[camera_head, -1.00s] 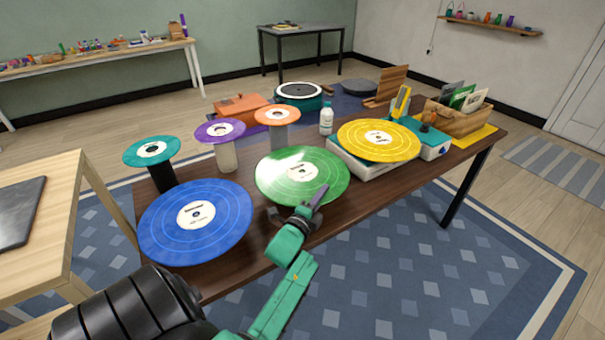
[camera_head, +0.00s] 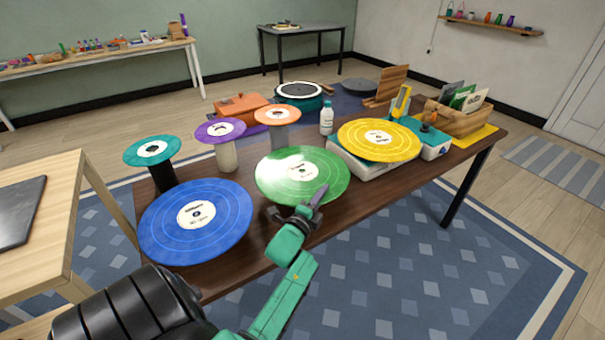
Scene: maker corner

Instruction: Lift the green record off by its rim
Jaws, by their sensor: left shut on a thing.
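The green record (camera_head: 275,178), with a pale centre label, is near the middle of the dark wooden table in the head view. It looks about level. What lies under it is hidden by the disc. My left gripper (camera_head: 319,197) is at its near right rim and is shut on that rim. One purple-grey finger shows over the record's edge; the other finger is hidden. My right gripper is not in view.
A blue record (camera_head: 165,225) lies close on the left, and a yellow record (camera_head: 352,135) sits on a white box at the right. Teal (camera_head: 135,152), purple (camera_head: 230,133) and orange (camera_head: 266,115) discs stand on posts behind. A bottle (camera_head: 326,118) stands behind the green record.

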